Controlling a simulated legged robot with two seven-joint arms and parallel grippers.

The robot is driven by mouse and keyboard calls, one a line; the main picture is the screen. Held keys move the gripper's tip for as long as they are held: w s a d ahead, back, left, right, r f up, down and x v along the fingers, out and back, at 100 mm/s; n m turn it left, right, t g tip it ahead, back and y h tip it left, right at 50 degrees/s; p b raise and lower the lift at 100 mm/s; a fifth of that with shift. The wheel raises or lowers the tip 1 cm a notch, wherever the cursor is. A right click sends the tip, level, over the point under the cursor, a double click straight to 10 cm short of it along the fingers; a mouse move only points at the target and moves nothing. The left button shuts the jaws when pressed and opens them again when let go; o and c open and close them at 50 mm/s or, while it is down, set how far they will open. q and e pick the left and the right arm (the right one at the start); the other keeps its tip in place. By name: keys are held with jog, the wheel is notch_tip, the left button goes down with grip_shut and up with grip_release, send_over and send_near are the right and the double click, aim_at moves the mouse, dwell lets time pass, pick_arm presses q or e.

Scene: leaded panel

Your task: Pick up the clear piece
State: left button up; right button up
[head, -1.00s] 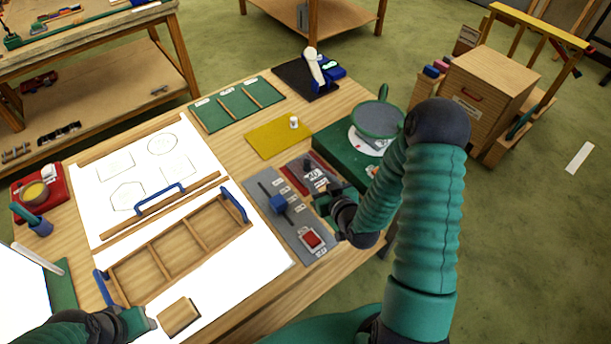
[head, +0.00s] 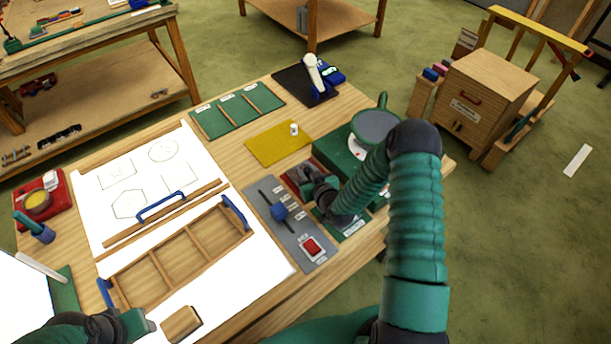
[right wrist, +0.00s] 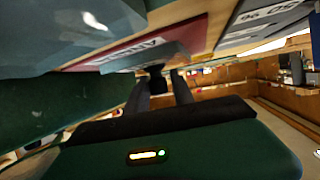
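I cannot make out a clear piece for certain in the head view. In the right wrist view a pale grey-blue, glossy shape (right wrist: 70,28) fills the upper left; I cannot tell whether it is the clear piece. My right gripper (head: 306,172) is over the red strip (head: 292,180) beside the grey control panel, and its arm hides part of the green box. In the right wrist view its two dark fingers (right wrist: 160,82) stand apart, with a small dark thing beyond their tips. My left gripper (head: 150,322) is at the lower left, beside a wooden block (head: 181,323); its fingers are unclear.
The grey panel (head: 312,262) has a blue slider and a red button. A green box (head: 332,150) with a round green-rimmed disc stands right of it. A yellow mat (head: 275,148) and a green divided tray (head: 236,113) lie behind. A wooden frame with blue handles (head: 180,260) lies left.

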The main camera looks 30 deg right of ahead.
aim_at(307, 170)
jog(key=shift+s+d, duration=0.1)
jog(key=shift+d, duration=0.15)
grip_shut()
jog(key=shift+a+r, duration=0.1)
jog(key=shift+r, duration=0.25)
notch_tip(307, 170, up, 8)
jog(key=shift+r+b, duration=0.25)
jog(key=shift+b, duration=0.15)
jog(key=shift+r, duration=0.45)
jog(key=shift+f, duration=0.1)
